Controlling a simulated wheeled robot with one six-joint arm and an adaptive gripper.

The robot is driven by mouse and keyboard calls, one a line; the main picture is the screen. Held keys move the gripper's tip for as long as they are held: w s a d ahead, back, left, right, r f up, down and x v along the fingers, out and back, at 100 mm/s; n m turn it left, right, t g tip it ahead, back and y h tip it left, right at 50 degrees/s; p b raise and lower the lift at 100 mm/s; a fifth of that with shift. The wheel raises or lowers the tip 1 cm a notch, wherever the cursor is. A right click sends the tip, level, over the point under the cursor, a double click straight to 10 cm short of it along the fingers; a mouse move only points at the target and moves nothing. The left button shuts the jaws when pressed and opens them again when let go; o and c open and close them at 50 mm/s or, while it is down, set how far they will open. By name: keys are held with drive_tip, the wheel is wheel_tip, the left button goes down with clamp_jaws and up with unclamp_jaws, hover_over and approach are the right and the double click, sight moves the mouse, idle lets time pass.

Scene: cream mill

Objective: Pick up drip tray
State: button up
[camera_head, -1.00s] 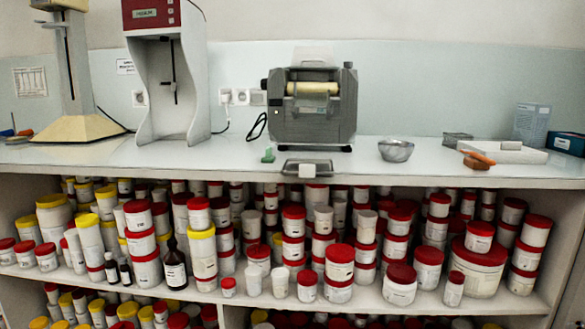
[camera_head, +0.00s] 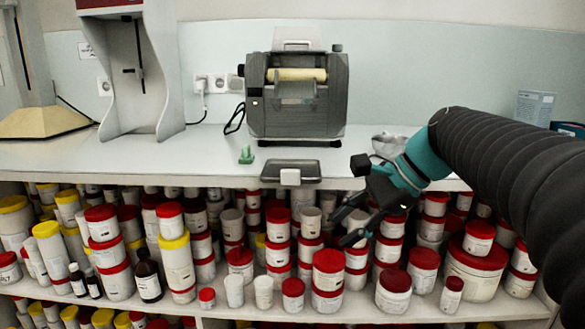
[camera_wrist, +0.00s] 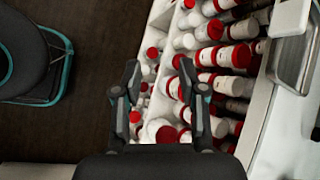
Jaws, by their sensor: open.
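The drip tray (camera_head: 306,168) is a shallow grey metal tray with a white block-like handle (camera_head: 290,177) on its front. It lies at the front edge of the counter, below the mill (camera_head: 297,115), with the handle over the edge. In the wrist view the tray (camera_wrist: 286,68) is at the upper right, partly cut off by the frame. My gripper (camera_head: 345,227) is open and empty. It is right of the tray and lower, in front of the shelf of jars. Its two fingers (camera_wrist: 160,78) show apart in the wrist view.
Many red-lidded and yellow-lidded jars (camera_head: 328,270) fill the shelves under the counter (camera_head: 190,155). A small green piece (camera_head: 246,155) lies left of the tray. A metal bowl (camera_head: 388,143) is partly hidden behind my arm.

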sight(290, 170)
drive_tip(key=w+d+r+m+g+y+p, duration=0.1)
drive_tip(key=w+d+r+m+g+y, duration=0.15)
drive_tip(key=w+r+m+y, duration=0.6)
drive_tip(key=a+f+n+h, duration=0.1)
drive_tip(key=a, duration=0.3)
drive_tip(key=w+a+n, duration=0.1)
drive_tip(key=a, duration=0.3)
drive_tip(key=w+a+f+n+h, duration=0.1)
drive_tip(key=a, duration=0.3)
drive_tip(key=shift+w+a+f+t+h+b, duration=0.25)
drive_tip(key=shift+a+f+h+b, duration=0.05)
drive_tip(key=shift+h+b, duration=0.1)
clamp_jaws()
